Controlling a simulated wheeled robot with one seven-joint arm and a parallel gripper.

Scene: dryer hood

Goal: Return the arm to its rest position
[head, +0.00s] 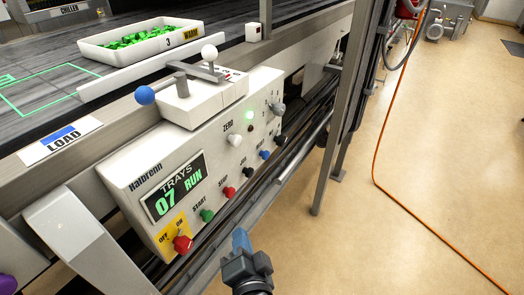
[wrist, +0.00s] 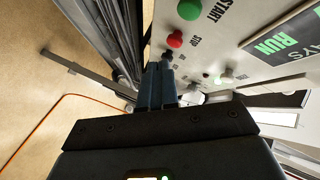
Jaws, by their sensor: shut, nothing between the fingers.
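My gripper (head: 241,238) shows at the bottom middle of the head view, in front of and below the white control panel (head: 125,180). Its blue fingers are together and empty. In the wrist view the shut fingers (wrist: 158,70) point along the panel face, near the red STOP button (wrist: 175,40) and the green START button (wrist: 190,9). In the head view the green START button (head: 207,215) and red STOP button (head: 229,192) lie up and left of the gripper. Whether the fingertips touch the panel cannot be told. The display (head: 174,188) reads "TRAYS 07 RUN".
A lever unit (head: 200,98) with blue and white balls sits atop the panel. A white tray (head: 115,55) of green pieces is on the conveyor. A metal post (head: 345,120) stands right of the panel. An orange hose (head: 376,150) crosses the otherwise open floor at right.

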